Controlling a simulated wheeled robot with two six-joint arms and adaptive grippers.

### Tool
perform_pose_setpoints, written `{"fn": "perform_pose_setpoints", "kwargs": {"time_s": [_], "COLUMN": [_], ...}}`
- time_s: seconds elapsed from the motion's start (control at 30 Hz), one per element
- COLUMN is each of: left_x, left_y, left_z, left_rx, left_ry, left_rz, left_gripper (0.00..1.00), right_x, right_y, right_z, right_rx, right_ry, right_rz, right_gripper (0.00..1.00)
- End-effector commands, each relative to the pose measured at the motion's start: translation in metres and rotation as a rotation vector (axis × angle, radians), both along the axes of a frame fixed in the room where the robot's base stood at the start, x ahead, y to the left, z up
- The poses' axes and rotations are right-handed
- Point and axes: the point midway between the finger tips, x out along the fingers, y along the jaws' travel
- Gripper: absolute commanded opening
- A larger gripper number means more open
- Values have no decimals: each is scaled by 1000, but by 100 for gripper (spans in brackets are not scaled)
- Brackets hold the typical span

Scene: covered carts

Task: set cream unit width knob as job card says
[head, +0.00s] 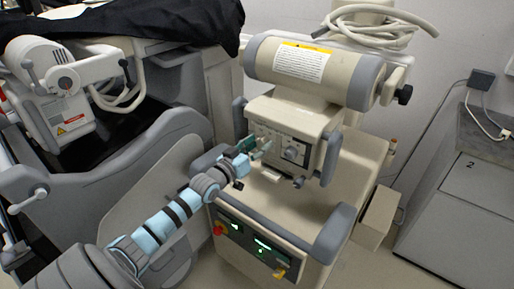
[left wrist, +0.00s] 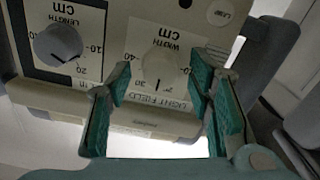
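The cream unit (head: 290,130) stands in the middle of the head view, with a control panel on its front. In the left wrist view, upside down, its pale width knob (left wrist: 158,67) sits on a white scale marked WIDTH CM. A dark pointer line is on the knob's lower side; its exact reading is unclear. My left gripper (head: 246,156) is at the panel, its teal fingers (left wrist: 160,80) open on either side of the width knob, with gaps visible. My right gripper is not in view. No job card is readable.
A grey length knob (left wrist: 58,45) sits beside the width knob. A cream handle bar (left wrist: 155,122) runs close by the fingers. The unit's base has a red button (head: 218,230) and green displays (head: 262,248). A black cover (head: 130,22) drapes equipment at left.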

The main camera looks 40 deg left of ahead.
Motion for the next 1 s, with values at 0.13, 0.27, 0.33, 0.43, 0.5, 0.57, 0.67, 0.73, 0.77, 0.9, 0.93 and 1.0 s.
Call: {"fn": "perform_pose_setpoints", "kwargs": {"time_s": [0.13,0.27,0.33,0.43,0.5,0.57,0.67,0.73,0.77,0.9,0.93,1.0], "left_x": [0,-1,0,-1,-1,-1,-1,-1,-1,-1,-1,0], "left_y": [0,0,2,1,1,1,1,0,0,0,0,0], "left_z": [0,0,0,0,0,0,-1,-1,-1,-1,-1,-2], "left_rx": [0,0,0,5,13,25,55,87,104,200,225,285], "left_ry": [0,0,-1,-1,0,0,1,2,2,3,4,5], "left_rz": [0,0,0,1,1,1,1,1,0,0,0,0], "left_gripper": [23,3,0,0,0,0,0,0,0,0,0,0], "right_x": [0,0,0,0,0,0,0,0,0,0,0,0], "right_y": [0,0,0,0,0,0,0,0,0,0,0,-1], "right_z": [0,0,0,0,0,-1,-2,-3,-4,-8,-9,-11], "right_rx": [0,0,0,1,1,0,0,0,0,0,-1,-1], "right_ry": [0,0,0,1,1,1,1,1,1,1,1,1], "right_rz": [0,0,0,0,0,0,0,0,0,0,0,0], "right_gripper": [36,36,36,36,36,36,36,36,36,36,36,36]}}
